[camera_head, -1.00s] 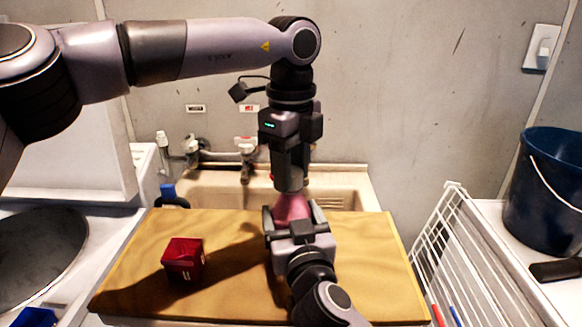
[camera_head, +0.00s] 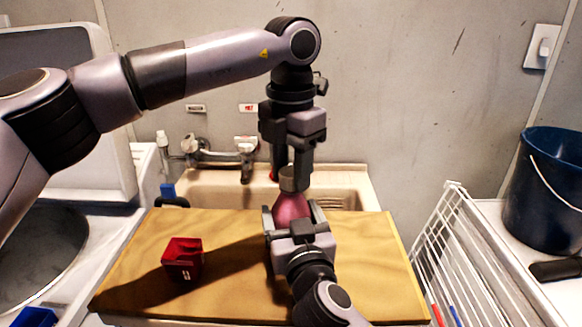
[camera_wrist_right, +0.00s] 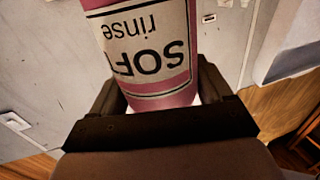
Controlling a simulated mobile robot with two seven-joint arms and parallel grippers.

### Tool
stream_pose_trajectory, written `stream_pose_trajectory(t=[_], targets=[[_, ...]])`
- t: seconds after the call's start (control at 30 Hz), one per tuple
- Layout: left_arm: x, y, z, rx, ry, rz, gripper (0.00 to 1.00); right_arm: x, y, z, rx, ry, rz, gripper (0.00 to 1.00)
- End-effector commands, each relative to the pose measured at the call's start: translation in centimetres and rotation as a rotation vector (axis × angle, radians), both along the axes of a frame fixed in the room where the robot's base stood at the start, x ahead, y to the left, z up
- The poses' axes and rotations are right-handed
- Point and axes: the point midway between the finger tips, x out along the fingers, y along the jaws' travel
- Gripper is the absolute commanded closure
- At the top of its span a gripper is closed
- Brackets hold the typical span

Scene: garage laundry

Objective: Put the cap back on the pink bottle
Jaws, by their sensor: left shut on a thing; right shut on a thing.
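The pink bottle (camera_head: 292,207) stands upright over the wooden board, largely hidden in the head view by my right gripper (camera_head: 294,219). My right gripper is shut on the bottle from the front; the right wrist view shows its labelled pink body (camera_wrist_right: 145,50) between the fingers. My left gripper (camera_head: 292,172) points straight down above the bottle and is shut on the grey-beige cap (camera_head: 293,184). The cap sits right at the bottle's top, in line with it. I cannot tell whether it is seated, and the bottle's neck is hidden.
A wooden board (camera_head: 130,285) lies across the front of the sink (camera_head: 340,183). A red box (camera_head: 183,258) stands on it at left. A white wire rack (camera_head: 450,245) and a blue bucket (camera_head: 548,190) are at right. Taps (camera_head: 245,150) are behind.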

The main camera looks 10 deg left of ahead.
Motion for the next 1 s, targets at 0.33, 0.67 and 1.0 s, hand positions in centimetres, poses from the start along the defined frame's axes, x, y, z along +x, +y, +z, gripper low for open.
stream_pose_trajectory(t=[0.33,0.67,1.0], targets=[[-0.04,-0.06,-0.04,-0.003,0.0,-0.581,0.96,0.0,-0.01,-0.08,-0.001,0.002,0.0,1.0],[-0.04,-0.05,-0.09,-0.004,0.0,-1.127,0.96,0.0,-0.01,-0.08,-0.001,0.002,0.0,1.0],[-0.05,-0.05,-0.06,-0.003,-0.001,-1.376,0.96,0.0,-0.01,-0.08,-0.001,0.002,0.0,1.0]])
